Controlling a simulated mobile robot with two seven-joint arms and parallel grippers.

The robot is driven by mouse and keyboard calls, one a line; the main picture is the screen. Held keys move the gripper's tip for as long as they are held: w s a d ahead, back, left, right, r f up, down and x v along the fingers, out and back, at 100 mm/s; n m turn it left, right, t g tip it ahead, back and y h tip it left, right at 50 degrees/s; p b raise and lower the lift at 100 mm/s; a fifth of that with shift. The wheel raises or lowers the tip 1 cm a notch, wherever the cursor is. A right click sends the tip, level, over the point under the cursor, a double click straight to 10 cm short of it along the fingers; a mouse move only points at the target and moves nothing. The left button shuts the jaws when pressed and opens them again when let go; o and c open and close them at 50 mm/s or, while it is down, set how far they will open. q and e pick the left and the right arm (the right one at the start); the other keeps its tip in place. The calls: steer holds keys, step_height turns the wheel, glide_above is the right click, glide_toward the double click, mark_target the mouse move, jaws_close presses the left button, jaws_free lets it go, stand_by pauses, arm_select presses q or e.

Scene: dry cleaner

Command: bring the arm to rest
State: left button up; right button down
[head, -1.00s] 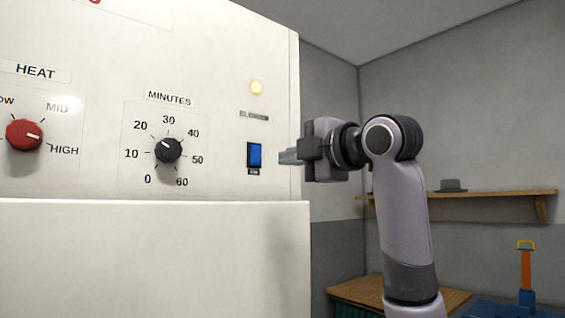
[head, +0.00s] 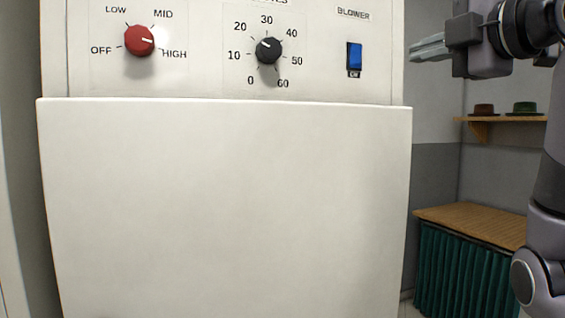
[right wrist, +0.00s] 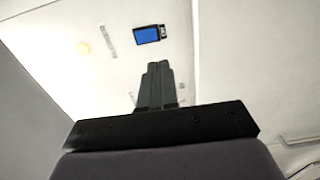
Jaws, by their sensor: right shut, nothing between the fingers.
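My right gripper (head: 418,49) is at the upper right of the head view, its fingers shut with nothing between them. It points left toward the machine and is apart from the blue blower switch (head: 354,57). In the right wrist view the closed fingers (right wrist: 158,70) show below the switch (right wrist: 147,35) and do not touch it. My right arm runs down the right edge of the head view. My left gripper is out of view.
The white machine (head: 225,200) fills the left and middle. Its panel has a red heat knob (head: 139,40) pointing near HIGH and a black minutes knob (head: 268,50). At right are a shelf (head: 500,119) with hats and a wooden-topped counter (head: 480,222) with a green curtain.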

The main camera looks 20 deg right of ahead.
steer(key=w+a+f+m+g, duration=0.2)
steer(key=w+f, duration=0.1)
steer(key=f, duration=0.9)
steer(key=w+a+f+m+g, duration=0.2)
steer(key=a+f, duration=0.1)
steer(key=f, duration=0.9)
steer(key=w+a+f+m+g, duration=0.2)
steer(key=w+f, duration=0.1)
steer(key=f, duration=0.9)
steer(key=s+a+f+m+g, duration=0.1)
steer(key=s+f+m+g, duration=0.1)
steer(key=s+f, duration=0.55)
steer(key=s+a+f+m+g+h, duration=0.1)
steer(key=s+f+m+g, duration=0.3)
steer(key=f, duration=0.7)
steer(key=s+a+f+m, duration=0.1)
steer(key=s+a+f, duration=0.1)
steer(key=s+f, duration=0.6)
steer(key=s+f+m+g, duration=0.2)
steer(key=s+f+m, duration=0.3)
steer(key=s, duration=0.6)
steer(key=w+a+f+n+t+y, duration=0.1)
steer(key=w+a+f+t, duration=0.1)
steer(key=w+f+t, duration=0.4)
step_height(320, 180, down, 4)
steer(key=shift+w+a+r+y, duration=0.25)
steer(key=shift+w+a+y, duration=0.05)
steer(key=shift+w, duration=0.05)
